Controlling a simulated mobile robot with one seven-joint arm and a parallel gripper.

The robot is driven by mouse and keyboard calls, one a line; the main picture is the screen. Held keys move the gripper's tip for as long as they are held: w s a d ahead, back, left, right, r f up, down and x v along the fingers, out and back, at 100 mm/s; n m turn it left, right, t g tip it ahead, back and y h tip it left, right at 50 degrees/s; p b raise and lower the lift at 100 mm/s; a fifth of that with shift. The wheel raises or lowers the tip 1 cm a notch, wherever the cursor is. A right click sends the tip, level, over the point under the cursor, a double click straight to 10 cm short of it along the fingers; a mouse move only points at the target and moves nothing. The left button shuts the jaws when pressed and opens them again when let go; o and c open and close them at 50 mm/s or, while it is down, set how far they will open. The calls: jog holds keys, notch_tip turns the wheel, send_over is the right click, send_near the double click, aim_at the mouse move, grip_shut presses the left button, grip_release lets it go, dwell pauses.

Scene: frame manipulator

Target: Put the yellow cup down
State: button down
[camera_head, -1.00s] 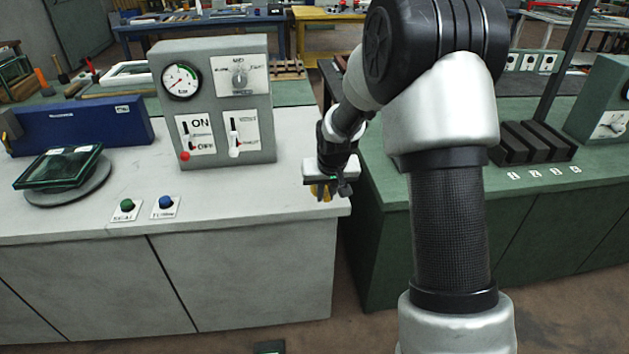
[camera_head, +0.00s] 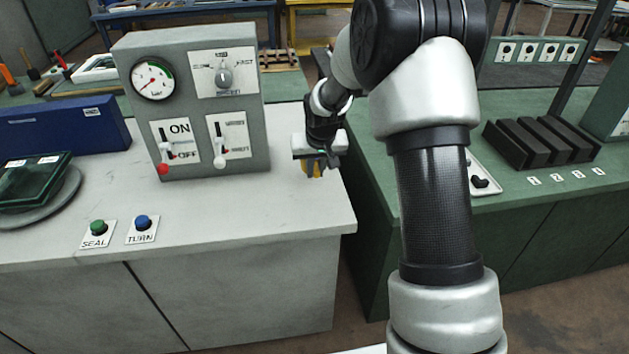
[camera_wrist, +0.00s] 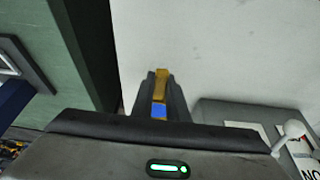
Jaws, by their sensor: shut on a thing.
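My gripper (camera_head: 318,163) is shut on the yellow cup (camera_head: 313,171), of which only a small part shows below the fingers. It is over the right end of the pale counter (camera_head: 290,205), near its right edge. In the wrist view, my gripper (camera_wrist: 160,95) has dark fingers on either side of a narrow yellow piece (camera_wrist: 162,82), with a blue patch (camera_wrist: 158,111) nearer the camera. The pale counter top lies beyond the fingers. Most of the cup is hidden, and I cannot tell whether it touches the counter.
A grey control panel (camera_head: 192,105) with switches and a gauge stands left of my gripper. Green SEAL (camera_head: 98,227) and blue TURN (camera_head: 142,222) buttons sit at the counter's front left. A gap separates it from a green bench (camera_head: 415,215). The counter's front right is clear.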

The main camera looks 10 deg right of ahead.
jog(key=shift+f, duration=2.3)
jog(key=shift+f+b, duration=0.2)
jog(key=shift+b, duration=0.15)
jog(key=c, duration=1.7)
grip_release()
jog(key=shift+r, duration=0.1)
jog(key=shift+c, duration=0.2)
jog(key=shift+r, duration=0.1)
